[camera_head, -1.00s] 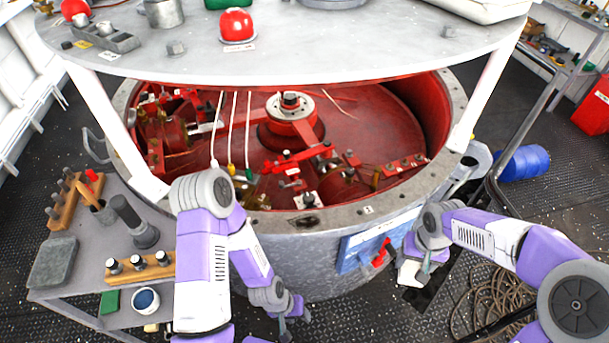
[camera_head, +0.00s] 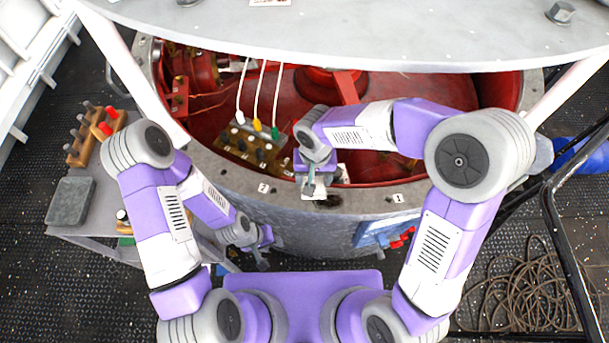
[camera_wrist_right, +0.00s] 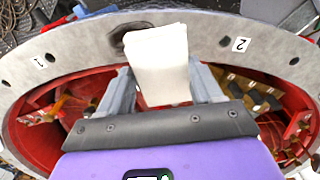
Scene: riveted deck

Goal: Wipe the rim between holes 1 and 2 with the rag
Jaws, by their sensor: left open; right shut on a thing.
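The grey drum rim (camera_head: 225,176) carries a label 2 (camera_head: 263,188) and a label 1 (camera_head: 398,198). A dark smudge (camera_head: 329,202) lies on the rim between them. My right gripper (camera_head: 310,190) is over this stretch of rim, shut on the white rag (camera_wrist_right: 158,62). In the right wrist view the rag sticks out past the fingers and lies over part of the smudge (camera_wrist_right: 124,36); I cannot tell whether it presses on the metal. The labels 1 (camera_wrist_right: 39,61) and 2 (camera_wrist_right: 241,44) show on either side. My left gripper (camera_head: 262,263) is open and empty, low outside the drum.
A round grey plate (camera_head: 350,35) on white posts stands above the drum. Inside the red drum, white cables run to a connector block (camera_head: 250,148). A blue holder (camera_head: 378,233) with red items hangs on the outer wall. A side cart (camera_head: 90,215) stands at left.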

